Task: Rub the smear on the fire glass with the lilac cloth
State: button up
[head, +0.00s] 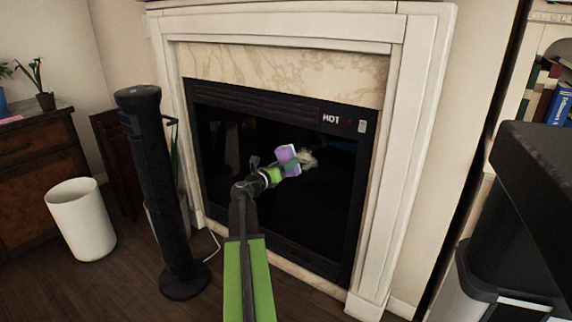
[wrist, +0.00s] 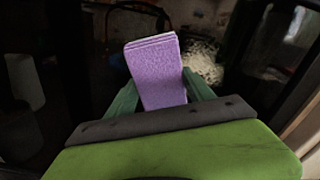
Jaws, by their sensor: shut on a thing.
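The lilac cloth (head: 286,154) is a folded pad held out in front of the dark fire glass (head: 330,205). It fills the middle of the wrist view (wrist: 155,72). My gripper (head: 291,166) is shut on the cloth, with a green finger on each side of it in the wrist view (wrist: 160,92). The smear (head: 307,158) is a pale, blotchy patch on the glass, just right of the cloth in the head view. In the wrist view the smear (wrist: 203,62) shows behind the cloth's right side. Whether the cloth touches the glass cannot be told.
A white surround (head: 408,150) frames the fireplace. A black tower fan (head: 155,190) stands at its left, with a white bin (head: 81,218) farther left. A large black bin (head: 525,210) is at the right. Some dark floor is clear in front.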

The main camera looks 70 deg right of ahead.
aim_at(311, 164)
jog(key=shift+s+d, duration=0.15)
jog(key=shift+d, duration=0.4)
jog(key=shift+s+a, duration=0.35)
jog(key=shift+s, duration=0.55)
jog(key=shift+s+a, duration=0.3)
jog(key=shift+s, duration=0.55)
jog(key=shift+s+a, duration=0.2)
jog(key=shift+s, duration=0.9)
jog(key=shift+s+a, duration=0.2)
jog(key=shift+s, duration=0.85)
